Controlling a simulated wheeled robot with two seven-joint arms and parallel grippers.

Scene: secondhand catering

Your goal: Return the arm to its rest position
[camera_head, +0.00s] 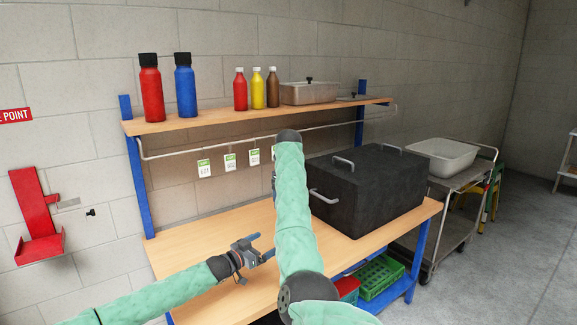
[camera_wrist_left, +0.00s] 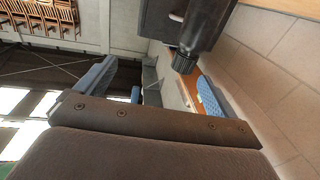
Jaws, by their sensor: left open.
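My left arm (camera_head: 165,294) comes in low from the left, in a green sleeve. My left gripper (camera_head: 262,249) is over the front part of the wooden tabletop (camera_head: 220,245), its blue fingers apart and nothing between them. In the left wrist view its two blue fingers (camera_wrist_left: 150,92) also stand wide apart, with no object held. My right arm (camera_head: 295,215) rises from the bottom middle in a green sleeve. Its gripper does not show; a dark part is only just visible behind the sleeve.
A large black box (camera_head: 368,190) stands on the table right of my right arm. A shelf (camera_head: 220,119) above holds several bottles and a metal pan (camera_head: 309,94). A trolley (camera_head: 440,205) with a white tub (camera_head: 440,156) stands right. The tabletop left of my right arm is clear.

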